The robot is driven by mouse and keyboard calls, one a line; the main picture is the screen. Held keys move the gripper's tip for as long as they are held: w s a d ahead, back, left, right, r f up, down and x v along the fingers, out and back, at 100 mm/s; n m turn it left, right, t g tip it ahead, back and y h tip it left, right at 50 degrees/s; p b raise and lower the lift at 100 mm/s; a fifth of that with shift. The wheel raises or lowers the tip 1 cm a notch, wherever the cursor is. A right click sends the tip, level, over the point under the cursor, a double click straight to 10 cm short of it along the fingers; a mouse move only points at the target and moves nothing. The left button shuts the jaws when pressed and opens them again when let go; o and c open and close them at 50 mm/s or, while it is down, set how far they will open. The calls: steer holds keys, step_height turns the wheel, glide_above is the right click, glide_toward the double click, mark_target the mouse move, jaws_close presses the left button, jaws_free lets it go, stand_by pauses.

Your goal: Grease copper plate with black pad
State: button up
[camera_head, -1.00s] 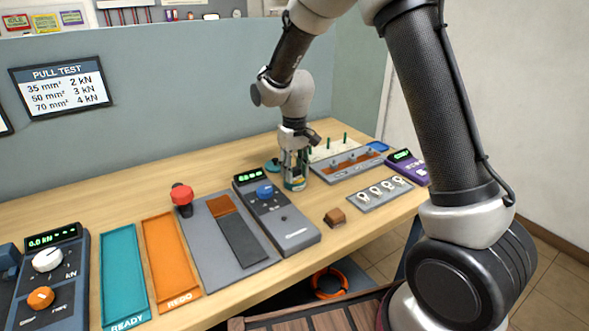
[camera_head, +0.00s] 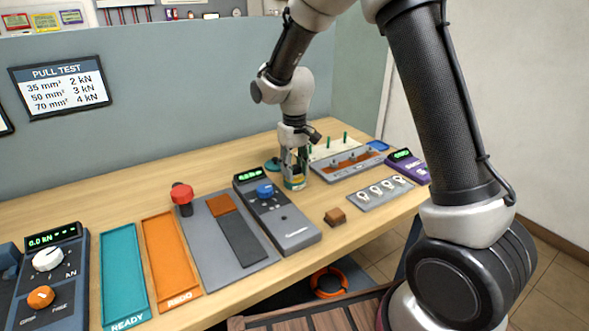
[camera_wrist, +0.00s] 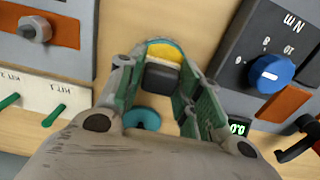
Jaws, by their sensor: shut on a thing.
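My gripper (camera_head: 293,172) points down at the back of the bench. In the wrist view my gripper (camera_wrist: 158,92) is shut on the black pad (camera_wrist: 160,78), which sits between its green-faced fingers. A round tin with yellow contents (camera_wrist: 166,51) lies under the pad; its side also shows in the head view (camera_head: 294,184). I cannot tell whether the pad touches the yellow.
A meter with a blue knob (camera_head: 266,190) stands between tin and copper plate. A red-topped post (camera_head: 182,196) is beside the board. A teal ring-shaped piece (camera_wrist: 141,119) lies by the tin. A grey tray (camera_head: 326,174) with copper strips and a brown block (camera_head: 335,217) are to the right.

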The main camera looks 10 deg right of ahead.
mark_target(294, 167)
steer(key=shift+r, duration=3.25)
